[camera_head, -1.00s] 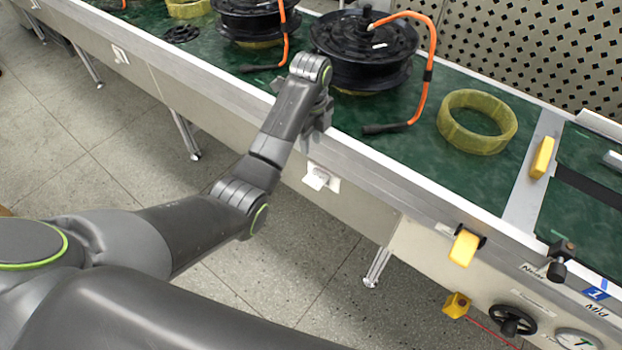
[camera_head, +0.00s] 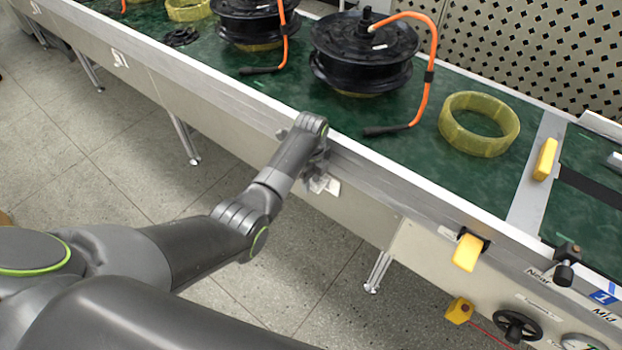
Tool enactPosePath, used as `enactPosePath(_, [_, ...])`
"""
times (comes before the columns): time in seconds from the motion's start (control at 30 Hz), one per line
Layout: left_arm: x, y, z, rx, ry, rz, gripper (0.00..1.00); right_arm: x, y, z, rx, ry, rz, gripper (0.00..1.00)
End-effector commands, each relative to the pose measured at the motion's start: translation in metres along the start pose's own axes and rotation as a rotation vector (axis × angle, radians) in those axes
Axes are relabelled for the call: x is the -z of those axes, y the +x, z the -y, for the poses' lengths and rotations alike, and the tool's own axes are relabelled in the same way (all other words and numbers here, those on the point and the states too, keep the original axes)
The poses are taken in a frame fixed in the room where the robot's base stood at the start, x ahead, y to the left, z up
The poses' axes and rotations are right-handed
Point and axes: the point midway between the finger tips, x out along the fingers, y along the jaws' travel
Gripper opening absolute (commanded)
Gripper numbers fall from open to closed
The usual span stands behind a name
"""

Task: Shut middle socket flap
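The middle socket is a small white fitting with a flap (camera_head: 330,185) on the side panel of the conveyor, just below the metal rail. Its flap looks tilted out from the panel, but my gripper covers part of it. My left gripper (camera_head: 318,168) is right at the socket, in front of its upper left part. Its fingers are small and mostly hidden behind the wrist, so I cannot see whether they are open or touch the flap. My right gripper is not in view.
Black hub motors (camera_head: 364,50) with orange cables stand on the green conveyor (camera_head: 300,100). A yellow ring (camera_head: 479,124) lies to their right. The metal rail (camera_head: 400,185) runs above the socket. Another white socket (camera_head: 120,58) is far left. A yellow block (camera_head: 467,252) sticks out at right.

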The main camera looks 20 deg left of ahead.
Motion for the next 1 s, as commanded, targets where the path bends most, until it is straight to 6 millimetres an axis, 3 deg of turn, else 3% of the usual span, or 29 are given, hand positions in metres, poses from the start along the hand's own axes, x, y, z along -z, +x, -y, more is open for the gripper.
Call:
enactPosePath(0.13, [0.000,0.000,0.000,0.000,0.000,0.000,0.33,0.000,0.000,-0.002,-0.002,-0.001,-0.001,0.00])
enactPosePath(0.4, [0.000,-0.001,0.000,0.000,0.000,0.000,0.00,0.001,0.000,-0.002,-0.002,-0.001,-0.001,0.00])
enactPosePath(0.73, [0.000,0.000,-0.002,0.023,-0.001,-0.001,0.00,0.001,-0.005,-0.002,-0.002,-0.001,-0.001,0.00])
enactPosePath(1.0, [0.000,0.006,-0.008,0.159,-0.002,-0.001,0.00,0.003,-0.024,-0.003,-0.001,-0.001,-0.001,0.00])
